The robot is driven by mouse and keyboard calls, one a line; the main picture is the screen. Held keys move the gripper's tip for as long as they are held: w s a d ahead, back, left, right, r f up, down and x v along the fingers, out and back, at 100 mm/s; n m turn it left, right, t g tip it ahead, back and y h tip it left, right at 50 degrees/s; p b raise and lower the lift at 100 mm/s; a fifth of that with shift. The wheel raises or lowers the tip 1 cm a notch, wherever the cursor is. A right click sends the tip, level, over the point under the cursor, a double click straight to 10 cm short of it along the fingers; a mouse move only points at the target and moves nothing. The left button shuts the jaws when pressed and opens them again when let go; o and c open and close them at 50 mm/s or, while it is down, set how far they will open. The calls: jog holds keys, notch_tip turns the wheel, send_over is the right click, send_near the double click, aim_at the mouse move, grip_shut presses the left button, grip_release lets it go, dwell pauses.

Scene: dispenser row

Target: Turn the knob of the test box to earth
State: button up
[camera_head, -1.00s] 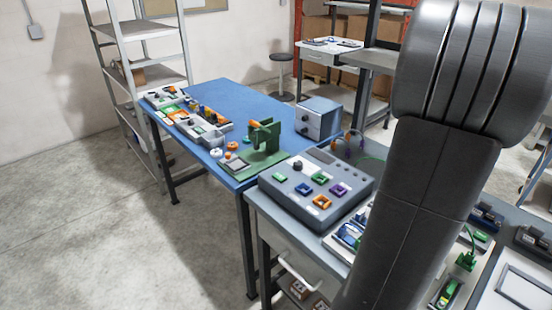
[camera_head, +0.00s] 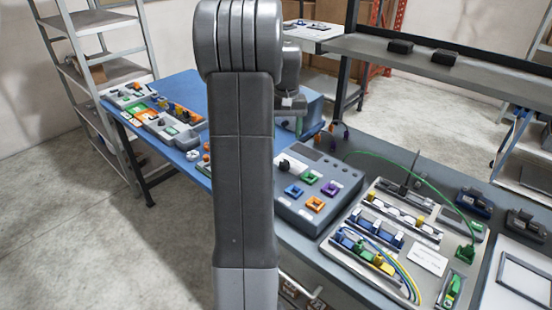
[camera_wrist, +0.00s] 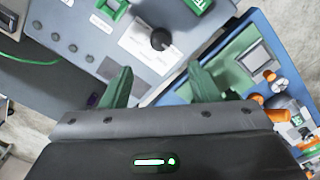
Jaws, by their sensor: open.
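The test box (camera_head: 346,178) is a grey box with a sloped top on the grey bench, right of my arm in the head view. It carries green, blue, purple and orange sockets. Its black knob (camera_head: 285,166) is at the top's left side, close to my arm. In the wrist view the knob (camera_wrist: 160,39) sits beside a white label (camera_wrist: 139,46) on the box; I cannot read which mark it points at. My gripper (camera_wrist: 162,84) is open, with its two green fingers spread and nothing between them. The knob appears ahead of the gap, apart from both fingers.
Right of the box is a panel (camera_head: 431,262) with terminal blocks and coloured wires. A green wire (camera_head: 398,165) arches over the bench behind it. The blue table (camera_head: 183,90) holds several small parts at left. A dark shelf (camera_head: 440,65) overhangs the bench's back.

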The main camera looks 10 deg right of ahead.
aim_at(285, 162)
notch_tip(285, 162, down, 11)
jog(key=shift+f+p, duration=0.2)
jog(key=shift+p, duration=0.45)
jog(key=c, duration=1)
jog(key=shift+o, duration=0.2)
